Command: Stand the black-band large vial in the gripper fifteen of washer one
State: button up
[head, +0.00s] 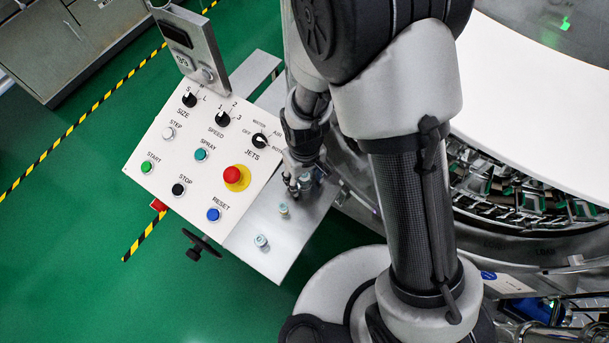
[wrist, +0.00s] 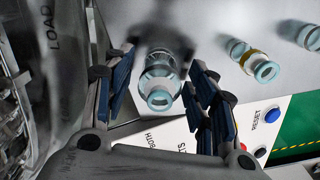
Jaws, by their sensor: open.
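My gripper (head: 294,186) is low over the steel shelf beside the control panel. In the wrist view my gripper (wrist: 162,88) is open, with a clear glass vial (wrist: 160,82) between its spread blue-padded fingers and a gap on each side. Shadow darkens the vial's far part, and I cannot make out its band colour. A smaller vial with a gold band (wrist: 247,57) stands to the right, and another vial (wrist: 308,36) is partly cut off at the edge. Washer one's ring of metal grippers (head: 500,190) is at the right in the head view; I cannot read gripper fifteen's number.
The sloping control panel (head: 200,150) with knobs and a red stop button (head: 232,174) stands left of the shelf (head: 290,238). A white cover (head: 545,110) lies over part of the washer. The washer's curved wall, marked LOAD (wrist: 55,40), is close at left in the wrist view.

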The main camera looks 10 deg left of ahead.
notch_tip(320, 180, up, 12)
jog(key=p, duration=0.4)
jog(key=shift+r+p, duration=0.2)
jog(key=shift+p, duration=0.15)
jog(key=shift+o, duration=0.5)
